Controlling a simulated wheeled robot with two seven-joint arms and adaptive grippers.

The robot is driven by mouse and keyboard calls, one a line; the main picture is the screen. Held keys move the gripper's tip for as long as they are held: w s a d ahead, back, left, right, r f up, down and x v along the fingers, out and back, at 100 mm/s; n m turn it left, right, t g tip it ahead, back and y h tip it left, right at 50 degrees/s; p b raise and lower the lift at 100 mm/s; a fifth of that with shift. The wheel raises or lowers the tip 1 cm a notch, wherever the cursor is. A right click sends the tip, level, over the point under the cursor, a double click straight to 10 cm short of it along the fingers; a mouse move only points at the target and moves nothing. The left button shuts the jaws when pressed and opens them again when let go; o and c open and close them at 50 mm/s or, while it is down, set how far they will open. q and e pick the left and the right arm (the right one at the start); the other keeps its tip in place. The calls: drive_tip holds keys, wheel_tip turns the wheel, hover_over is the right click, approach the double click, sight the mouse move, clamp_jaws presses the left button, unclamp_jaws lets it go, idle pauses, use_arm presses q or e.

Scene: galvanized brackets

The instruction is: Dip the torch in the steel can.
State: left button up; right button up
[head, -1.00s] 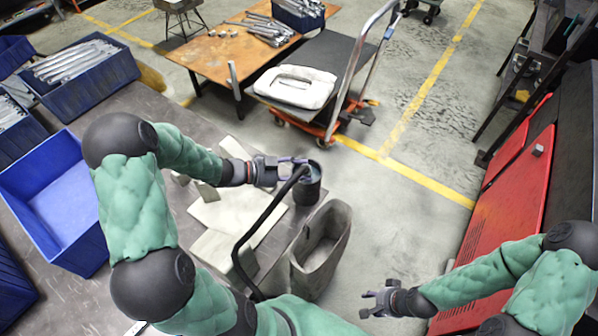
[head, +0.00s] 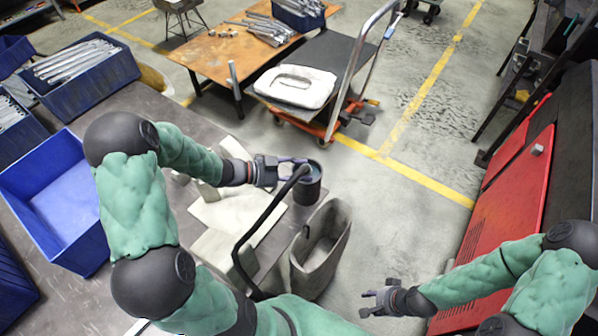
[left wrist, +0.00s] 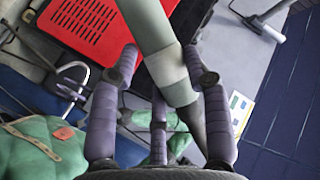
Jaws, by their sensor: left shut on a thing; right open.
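My left gripper (head: 293,169) is shut on the torch (left wrist: 160,38), which lies between its purple fingers in the left wrist view as a grey-green rod with a paler band. In the head view a long dark, curved, hose-like piece (head: 268,213) runs from that gripper down and left. My right gripper (head: 370,303) is open and empty, over the floor at the lower right.
A grey open-topped bag-like container (head: 320,262) stands close below the can. Pale sheets (head: 232,212) lie on the table under my left arm. A blue bin (head: 60,205) sits at left, a red cabinet (head: 505,225) at right. A cart (head: 335,60) stands behind; floor between is clear.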

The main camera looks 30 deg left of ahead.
wheel_tip(320, 180, up, 6)
drive_tip(key=p, duration=0.6)
drive_tip(key=shift+r, duration=0.15)
idle(0.5)
idle(0.4)
